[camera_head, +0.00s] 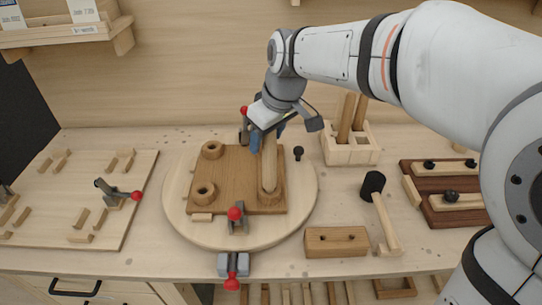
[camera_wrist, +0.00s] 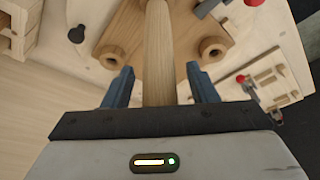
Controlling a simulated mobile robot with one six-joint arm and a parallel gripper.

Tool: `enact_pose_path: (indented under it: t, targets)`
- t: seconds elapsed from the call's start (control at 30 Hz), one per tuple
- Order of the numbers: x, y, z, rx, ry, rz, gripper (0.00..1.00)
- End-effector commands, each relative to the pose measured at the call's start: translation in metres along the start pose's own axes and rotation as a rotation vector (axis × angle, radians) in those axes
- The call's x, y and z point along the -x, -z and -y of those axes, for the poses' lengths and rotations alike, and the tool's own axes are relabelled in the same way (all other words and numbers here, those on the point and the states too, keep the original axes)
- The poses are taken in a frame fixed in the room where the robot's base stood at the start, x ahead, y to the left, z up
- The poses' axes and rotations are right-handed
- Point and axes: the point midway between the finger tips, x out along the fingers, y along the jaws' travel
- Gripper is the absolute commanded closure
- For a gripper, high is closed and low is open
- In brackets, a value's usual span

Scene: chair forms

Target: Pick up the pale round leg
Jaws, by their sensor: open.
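A pale round leg (camera_head: 268,168) stands in the near right corner of the brown square seat board (camera_head: 238,172), its lower end at a ring-shaped socket there. My gripper (camera_head: 267,135) is at the leg's upper part, above the board. In the wrist view the leg (camera_wrist: 157,40) runs between the two blue fingers of my gripper (camera_wrist: 159,82). The fingers are open, with a gap visible on each side of the leg. The leg's top end is hidden by my gripper.
The board lies on a round pale turntable (camera_head: 305,200) with red-tipped clamps (camera_head: 237,217). A rack (camera_head: 350,150) holding upright sticks stands right of it. A mallet (camera_head: 383,215) and a wooden block (camera_head: 336,241) lie in front. A jig board (camera_head: 75,195) is left.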

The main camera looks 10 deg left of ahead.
Motion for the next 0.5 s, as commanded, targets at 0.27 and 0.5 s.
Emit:
enact_pose_path:
  t: [0.27,0.5]
  targets:
    - [-0.0002,-0.0001,-0.0003,-0.001,0.0,-0.001,0.53]
    - [0.0001,-0.0003,-0.0006,-0.001,-0.001,-0.001,0.73]
